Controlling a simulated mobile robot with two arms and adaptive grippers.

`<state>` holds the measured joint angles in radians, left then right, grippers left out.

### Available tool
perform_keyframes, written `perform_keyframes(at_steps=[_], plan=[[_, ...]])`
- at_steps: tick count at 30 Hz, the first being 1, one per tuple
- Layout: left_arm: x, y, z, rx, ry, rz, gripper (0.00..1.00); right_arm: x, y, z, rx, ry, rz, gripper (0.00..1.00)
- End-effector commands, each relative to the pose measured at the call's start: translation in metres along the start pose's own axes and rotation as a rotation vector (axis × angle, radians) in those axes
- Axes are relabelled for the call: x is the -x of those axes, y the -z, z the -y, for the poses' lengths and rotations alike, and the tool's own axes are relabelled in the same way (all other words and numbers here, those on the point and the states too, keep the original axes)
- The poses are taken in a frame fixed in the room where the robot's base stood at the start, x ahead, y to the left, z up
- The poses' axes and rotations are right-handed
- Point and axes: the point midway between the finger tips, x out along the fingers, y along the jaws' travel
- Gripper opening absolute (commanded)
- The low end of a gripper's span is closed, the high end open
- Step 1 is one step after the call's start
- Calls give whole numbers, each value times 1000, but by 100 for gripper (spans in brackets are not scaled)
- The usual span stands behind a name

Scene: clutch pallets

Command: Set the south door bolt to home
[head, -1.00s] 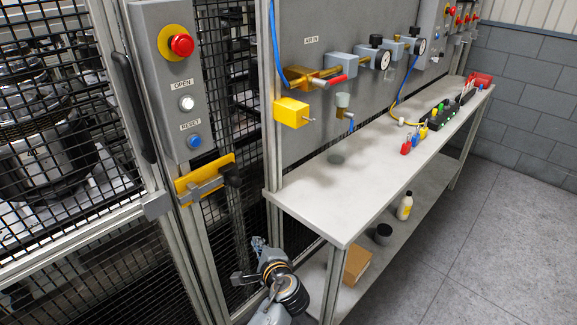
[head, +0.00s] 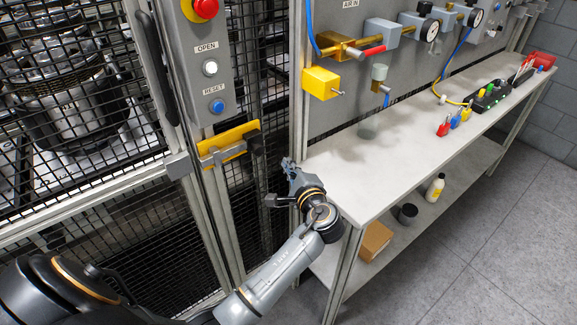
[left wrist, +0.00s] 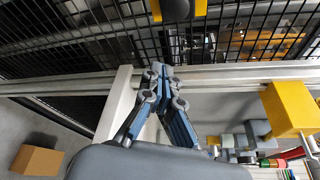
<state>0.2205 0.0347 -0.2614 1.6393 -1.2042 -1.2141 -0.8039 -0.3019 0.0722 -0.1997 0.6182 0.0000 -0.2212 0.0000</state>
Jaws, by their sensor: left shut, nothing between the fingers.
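The door bolt is a grey bar on a yellow plate (head: 222,143), with a dark knob (head: 255,143) at its right end. It sits on the fence post below the button panel, and the bar reaches left to the door edge. In the left wrist view, part of the yellow plate (left wrist: 200,8) and the dark knob (left wrist: 175,8) show at the top edge. My left gripper (head: 284,165) is right of and a little below the knob, apart from it, near the bench corner. In the left wrist view its fingers (left wrist: 162,72) are together and empty. My right gripper is out of view.
The white bench (head: 345,165) is close on the right of my left gripper. A yellow box (head: 320,83) with a small rod sticks out from the panel above. The mesh fence (head: 70,200) stands behind my arm. A cardboard box (head: 375,240) lies on the lower shelf.

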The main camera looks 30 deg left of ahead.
Motion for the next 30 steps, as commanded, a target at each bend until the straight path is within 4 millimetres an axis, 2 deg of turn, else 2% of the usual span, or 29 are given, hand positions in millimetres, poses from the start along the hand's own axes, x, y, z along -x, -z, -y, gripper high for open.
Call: perform_keyframes(at_steps=[3, 9, 12, 16, 30], plan=[[-28, -2, 3, -3, 1, 4, 0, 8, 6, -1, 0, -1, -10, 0], [-69, -2, 2, -1, 0, 2, 0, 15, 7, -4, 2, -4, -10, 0], [-58, -21, 4, -1, -1, 0, 0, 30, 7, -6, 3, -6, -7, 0], [-54, -33, 2, 0, 0, 0, 0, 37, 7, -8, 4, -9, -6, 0], [-51, -39, 0, 0, 0, 0, 0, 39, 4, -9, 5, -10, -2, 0]])
